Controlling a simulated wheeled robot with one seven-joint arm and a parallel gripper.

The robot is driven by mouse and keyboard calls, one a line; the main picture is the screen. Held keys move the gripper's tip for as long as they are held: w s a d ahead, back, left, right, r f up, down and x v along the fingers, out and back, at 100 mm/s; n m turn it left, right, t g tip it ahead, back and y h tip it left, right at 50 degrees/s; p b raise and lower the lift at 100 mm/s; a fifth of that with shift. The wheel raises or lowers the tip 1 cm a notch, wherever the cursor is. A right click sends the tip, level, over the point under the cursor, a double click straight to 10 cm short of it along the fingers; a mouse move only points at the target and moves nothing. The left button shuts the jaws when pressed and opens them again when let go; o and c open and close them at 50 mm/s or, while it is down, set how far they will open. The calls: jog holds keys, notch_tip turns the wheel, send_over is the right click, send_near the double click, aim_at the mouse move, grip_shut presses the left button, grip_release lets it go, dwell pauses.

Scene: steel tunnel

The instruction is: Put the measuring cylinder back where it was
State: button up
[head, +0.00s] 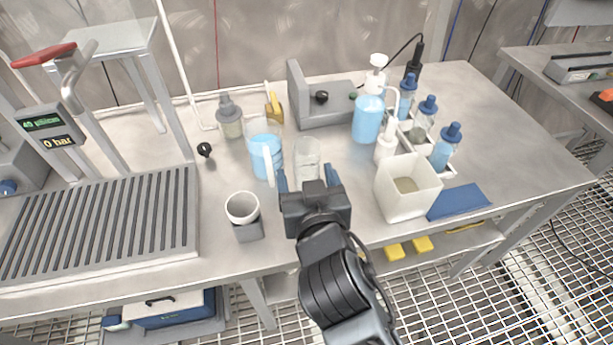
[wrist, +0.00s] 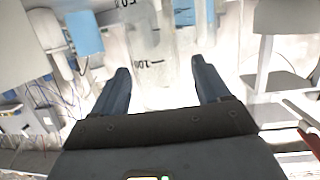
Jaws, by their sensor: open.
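The measuring cylinder (head: 308,150) appears as a clear, upright vessel on the steel table, just beyond my gripper (head: 308,177). Its lower part is partly hidden by the gripper. In the wrist view, a clear wall with black graduation marks, the cylinder (wrist: 152,45), shows just ahead of and between the fingertips. My gripper (wrist: 160,70) is open, with one dark blue finger toward each side of the cylinder. I cannot tell whether either finger touches it.
A jug of blue liquid (head: 266,155) stands close left of the cylinder. A white cup on a grey block (head: 247,232) is nearer left. A white square container (head: 407,190), wash bottle (head: 367,120) and blue-capped bottles (head: 446,148) crowd the right. A grey stand (head: 325,112) is behind.

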jog(key=b+v, duration=0.1)
jog(key=v, duration=1.1)
jog(key=shift+b, duration=0.3)
jog(key=s+d+f, duration=0.6)
jog(key=s+d, duration=0.5)
jog(key=s, duration=0.1)
jog(key=s+d+r+m+h, duration=0.1)
jog(key=s+d+r, duration=0.1)
jog(key=s+d, duration=0.2)
jog(key=s+d+r+m+h, duration=0.1)
jog(key=s+d, duration=0.4)
jog(key=s, duration=0.5)
jog(key=shift+d+r+h, duration=0.2)
jog(key=shift+r+h, duration=0.4)
jog(key=shift+r, duration=0.25)
